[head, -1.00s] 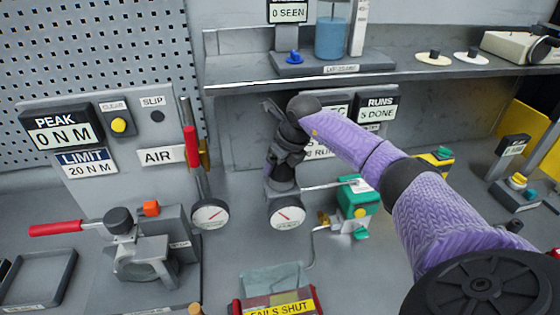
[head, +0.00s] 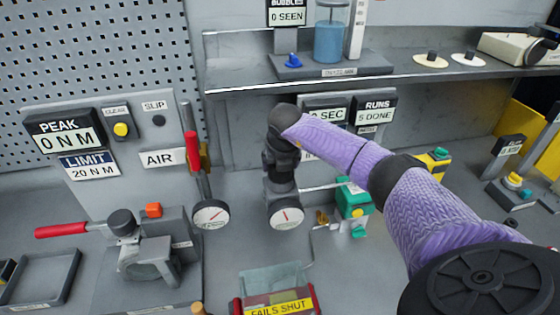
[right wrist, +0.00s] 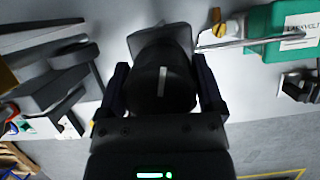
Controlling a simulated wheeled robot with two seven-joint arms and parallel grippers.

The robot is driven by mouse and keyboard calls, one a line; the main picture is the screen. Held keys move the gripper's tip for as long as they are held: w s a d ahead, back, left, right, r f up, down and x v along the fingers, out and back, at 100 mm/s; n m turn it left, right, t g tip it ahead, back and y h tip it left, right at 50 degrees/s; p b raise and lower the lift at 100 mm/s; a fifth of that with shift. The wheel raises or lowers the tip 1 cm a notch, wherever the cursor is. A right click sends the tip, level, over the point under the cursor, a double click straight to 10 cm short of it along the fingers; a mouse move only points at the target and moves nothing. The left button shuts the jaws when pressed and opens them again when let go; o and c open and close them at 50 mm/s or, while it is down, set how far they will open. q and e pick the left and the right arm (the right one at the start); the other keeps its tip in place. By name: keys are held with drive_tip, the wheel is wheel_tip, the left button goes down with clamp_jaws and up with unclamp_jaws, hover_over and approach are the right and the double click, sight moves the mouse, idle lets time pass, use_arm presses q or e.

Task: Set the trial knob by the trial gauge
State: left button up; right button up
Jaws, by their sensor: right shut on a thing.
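The trial knob (right wrist: 163,85) is a black round knob with a white pointer line. It shows between the fingers of my right gripper (right wrist: 164,78) in the right wrist view, with the line close to upright there. In the head view my right gripper (head: 280,182) is shut on it from above, behind the gauge, and hides it. The gauge just in front, which I take as the trial gauge (head: 286,217), has a white dial and a red needle pointing nearly straight up. Its lettering is too small to read. My left gripper is not in view.
Another gauge (head: 210,215) stands to the left, below a red-handled lever (head: 192,150). A green device (head: 354,198) sits close to the right. A clear box labelled FAILS SHUT (head: 276,290) is in front. A shelf (head: 400,82) runs behind, above the gripper.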

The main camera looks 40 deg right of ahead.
drive_tip(key=shift+d+r+m+g+h, duration=0.1)
drive_tip(key=shift+m+g+h, duration=0.2)
drive_tip(key=shift+m, duration=0.85)
drive_tip(key=shift+d+m+g+h, duration=0.15)
drive_tip(key=shift+m+h, duration=0.25)
drive_tip(key=shift+m, duration=0.75)
drive_tip(key=shift+a, duration=0.1)
drive_tip(key=o, duration=1)
drive_tip(key=v, duration=1)
